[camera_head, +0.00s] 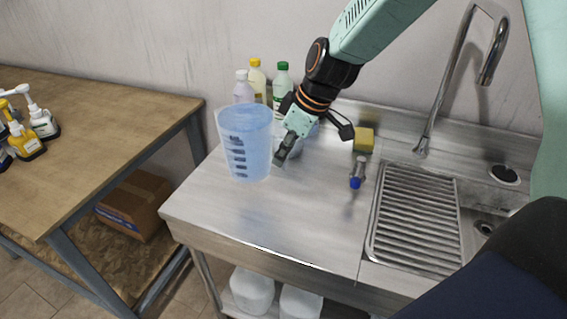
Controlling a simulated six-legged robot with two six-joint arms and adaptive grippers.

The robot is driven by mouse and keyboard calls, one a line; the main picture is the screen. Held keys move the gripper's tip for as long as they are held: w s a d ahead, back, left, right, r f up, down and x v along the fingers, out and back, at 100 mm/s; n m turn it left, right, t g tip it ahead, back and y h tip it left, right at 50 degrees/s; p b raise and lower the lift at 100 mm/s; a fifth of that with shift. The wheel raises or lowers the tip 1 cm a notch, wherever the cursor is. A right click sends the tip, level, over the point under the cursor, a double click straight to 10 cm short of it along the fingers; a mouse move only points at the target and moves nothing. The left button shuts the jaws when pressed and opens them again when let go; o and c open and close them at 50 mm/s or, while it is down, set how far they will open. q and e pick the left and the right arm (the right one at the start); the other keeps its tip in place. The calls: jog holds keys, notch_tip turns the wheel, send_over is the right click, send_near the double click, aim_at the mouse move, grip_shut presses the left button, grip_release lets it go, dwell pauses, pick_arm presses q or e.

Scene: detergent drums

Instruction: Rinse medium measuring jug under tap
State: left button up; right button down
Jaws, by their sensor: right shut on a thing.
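A translucent blue measuring jug (244,146) with dark scale marks is upright over the left part of the steel counter. I cannot tell whether its base touches the counter. My right gripper (284,152) is at the jug's right side, shut on it; the gripper hides the grip point. The tap (440,95), a tall curved chrome spout, rises at the back right, well apart from the jug. The sink drain (485,228) shows at the right, its basin partly hidden by my own body. My left gripper is out of view.
Several bottles (282,82) stand behind the jug. A yellow sponge (363,140), a blue-tipped brush-like item (356,180) and a ribbed drainer (415,215) lie toward the sink. The front of the counter (270,220) is clear.

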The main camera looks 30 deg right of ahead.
aim_at(253, 163)
jog(key=a+m+b, duration=0.2)
jog(key=a+m+h+b, duration=0.1)
jog(key=a+m+b, duration=0.1)
jog(key=b, duration=0.1)
jog(key=a+r+m+h+b, duration=0.1)
jog(key=a+m+b, duration=0.1)
jog(key=shift+w+a+m+t+b, duration=0.1)
jog(key=shift+a+m+t+b, duration=0.1)
jog(key=shift+m+t+b, duration=0.15)
jog(key=shift+a+m+h+b, duration=0.15)
jog(key=shift+m+h+b, duration=0.3)
jog(key=shift+m, duration=0.2)
jog(key=shift+m+t, duration=0.25)
jog(key=shift+m, duration=0.05)
